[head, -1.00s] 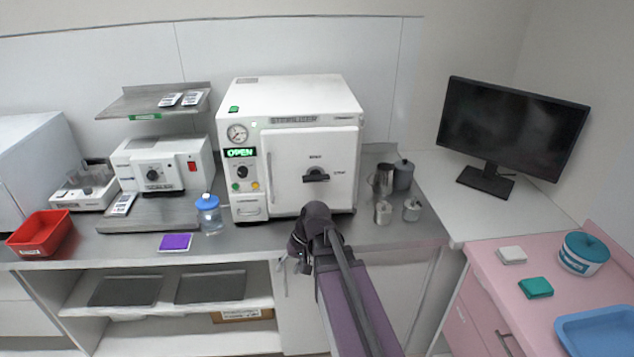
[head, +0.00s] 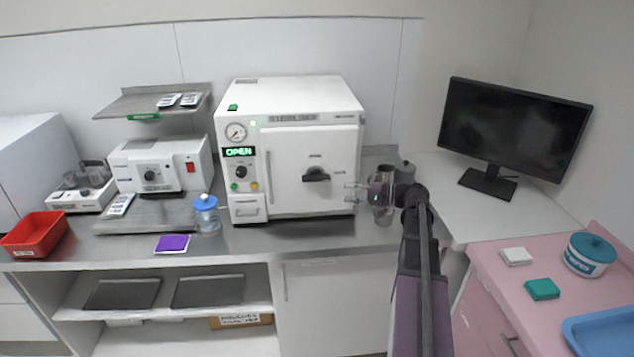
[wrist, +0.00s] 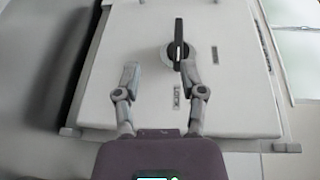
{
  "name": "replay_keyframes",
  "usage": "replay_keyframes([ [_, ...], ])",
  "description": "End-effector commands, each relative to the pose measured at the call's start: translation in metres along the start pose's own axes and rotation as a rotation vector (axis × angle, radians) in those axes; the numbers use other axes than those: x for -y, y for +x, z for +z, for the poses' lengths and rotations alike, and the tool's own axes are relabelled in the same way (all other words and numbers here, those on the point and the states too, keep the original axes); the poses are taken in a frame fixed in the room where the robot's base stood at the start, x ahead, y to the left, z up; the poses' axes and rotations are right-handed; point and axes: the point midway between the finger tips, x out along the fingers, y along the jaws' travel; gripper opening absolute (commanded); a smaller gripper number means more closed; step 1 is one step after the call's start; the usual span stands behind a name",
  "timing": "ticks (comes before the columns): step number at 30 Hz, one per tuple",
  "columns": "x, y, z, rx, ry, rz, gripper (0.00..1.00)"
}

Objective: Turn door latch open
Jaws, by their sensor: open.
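The door latch (head: 316,174) is a dark handle on a round hub on the white steriliser door (head: 290,185). In the head view the handle lies about level. In the wrist view the latch (wrist: 178,52) shows ahead of the fingers, near the right fingertip, with a label beside it. My gripper (head: 352,192) is open and empty, to the right of the latch in the head view, its fingers pointing left at the door. In the wrist view its two fingers (wrist: 161,72) are spread. I cannot tell whether a finger touches the latch. The door looks closed.
The steriliser's green display (head: 239,152) reads OPEN. Metal canisters stand right of the steriliser, partly hidden by my wrist. A monitor (head: 513,130) is at the right. The counter front before the door is clear.

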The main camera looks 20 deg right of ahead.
Motion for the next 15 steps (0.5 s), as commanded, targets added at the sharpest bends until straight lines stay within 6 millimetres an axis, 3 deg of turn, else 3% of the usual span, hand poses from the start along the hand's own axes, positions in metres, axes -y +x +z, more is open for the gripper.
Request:
replay_keyframes([
  [6, 0.011, -0.029, -0.019, -0.042, 0.003, -0.093, 0.53],
  [15, 0.013, -0.031, -0.019, -0.045, 0.003, -0.101, 0.53],
])
